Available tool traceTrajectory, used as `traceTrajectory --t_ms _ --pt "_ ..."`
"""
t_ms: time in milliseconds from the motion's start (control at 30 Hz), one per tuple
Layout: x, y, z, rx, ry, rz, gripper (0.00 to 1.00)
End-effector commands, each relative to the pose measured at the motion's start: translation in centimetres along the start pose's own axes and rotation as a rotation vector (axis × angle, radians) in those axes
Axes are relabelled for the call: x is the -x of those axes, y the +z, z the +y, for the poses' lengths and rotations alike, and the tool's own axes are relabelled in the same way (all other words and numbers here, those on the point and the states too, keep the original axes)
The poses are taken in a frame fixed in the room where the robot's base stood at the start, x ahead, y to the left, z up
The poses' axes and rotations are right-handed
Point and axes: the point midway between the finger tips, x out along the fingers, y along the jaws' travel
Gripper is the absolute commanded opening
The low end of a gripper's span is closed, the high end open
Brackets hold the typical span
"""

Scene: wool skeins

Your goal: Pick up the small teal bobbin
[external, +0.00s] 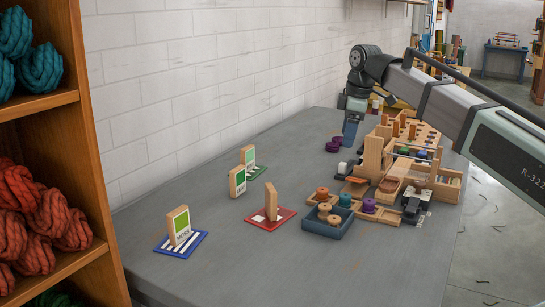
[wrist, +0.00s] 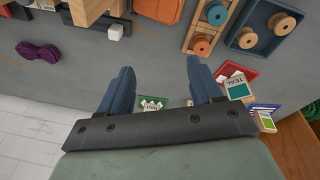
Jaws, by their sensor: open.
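The small teal bobbin (external: 346,200) stands in a wooden holder between an orange bobbin (external: 322,193) and a purple bobbin (external: 369,206). In the wrist view the teal bobbin (wrist: 216,14) is near the top edge, right of centre, with the orange bobbin (wrist: 201,46) below it. My gripper (external: 350,132) hangs over the far part of the table, apart from the bobbin. In the wrist view my gripper (wrist: 160,68) has its blue fingers spread with nothing held between them.
A blue tray (external: 318,232) with wooden bobbins adjoins the holder. Upright cards stand on coloured mats, including a red mat (external: 271,225) and a blue mat (external: 181,252).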

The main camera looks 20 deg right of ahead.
Motion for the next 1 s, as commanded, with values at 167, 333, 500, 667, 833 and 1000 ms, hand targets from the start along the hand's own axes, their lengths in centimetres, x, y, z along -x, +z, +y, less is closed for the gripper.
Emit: traceTrajectory --t_ms 167,333,500,667,833,1000 --pt "0.9 -1.2 -6.2 0.154 -0.089 -0.09 0.65" --pt "1.4 -1.4 -8.6 0.219 -0.13 -0.131 0.65" --pt "0.3 -1.2 -9.1 0.229 -0.139 -0.14 0.65" --pt "-2.0 -0.8 -9.4 0.228 -0.139 -0.139 0.65" --pt "-4.4 -0.4 -9.6 0.227 -0.139 -0.139 0.65" --pt "-6.2 -0.2 -9.8 0.227 -0.138 -0.138 0.65"
